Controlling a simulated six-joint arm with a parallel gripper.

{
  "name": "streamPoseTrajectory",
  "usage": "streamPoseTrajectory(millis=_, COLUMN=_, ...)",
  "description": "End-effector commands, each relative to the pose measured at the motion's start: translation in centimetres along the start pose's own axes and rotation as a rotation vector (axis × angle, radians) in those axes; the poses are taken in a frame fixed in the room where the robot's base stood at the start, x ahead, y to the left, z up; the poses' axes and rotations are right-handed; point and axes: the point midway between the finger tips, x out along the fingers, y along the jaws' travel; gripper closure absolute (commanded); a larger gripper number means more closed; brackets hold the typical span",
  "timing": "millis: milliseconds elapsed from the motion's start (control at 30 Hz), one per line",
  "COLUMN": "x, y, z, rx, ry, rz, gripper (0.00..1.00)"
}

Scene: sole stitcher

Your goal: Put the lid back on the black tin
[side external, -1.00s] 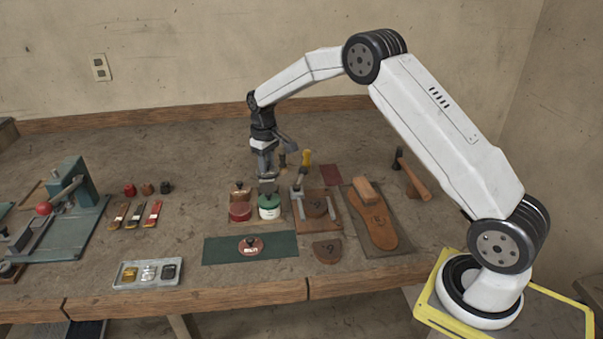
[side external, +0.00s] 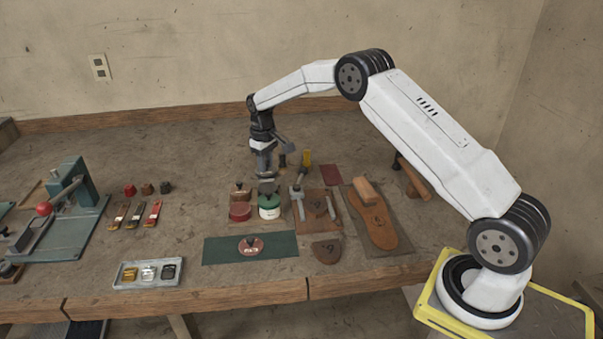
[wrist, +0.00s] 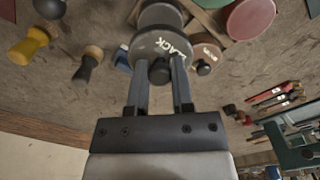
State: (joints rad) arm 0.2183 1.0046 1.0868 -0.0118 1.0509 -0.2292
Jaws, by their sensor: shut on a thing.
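My gripper (wrist: 160,92) is shut on the black knob (wrist: 159,71) of the dark grey lid (wrist: 150,46), which reads "LACK" where its lettering shows. In the wrist view a dark grey round body (wrist: 161,14) shows just above the lid; it looks like the black tin. I cannot tell whether the lid rests on it or hangs over it. In the side view my gripper (side external: 265,175) is just behind the green tin (side external: 269,209), and the lid (side external: 268,187) shows only as a small dark patch; the black tin is mostly hidden there.
A brown lidded tin (side external: 240,192) and an open-looking red tin (side external: 239,212) stand close at the left. A hammer (side external: 297,198) and yellow-handled tool (side external: 307,157) are close at the right.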

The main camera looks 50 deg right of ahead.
Motion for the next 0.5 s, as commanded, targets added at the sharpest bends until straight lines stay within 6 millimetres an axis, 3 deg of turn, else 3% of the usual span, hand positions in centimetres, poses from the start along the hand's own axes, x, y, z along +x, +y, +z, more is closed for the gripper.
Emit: streamPoseTrajectory(millis=500, x=3.5, y=-0.1, z=0.0, rx=0.000, ry=0.000, rz=0.000, gripper=1.00)
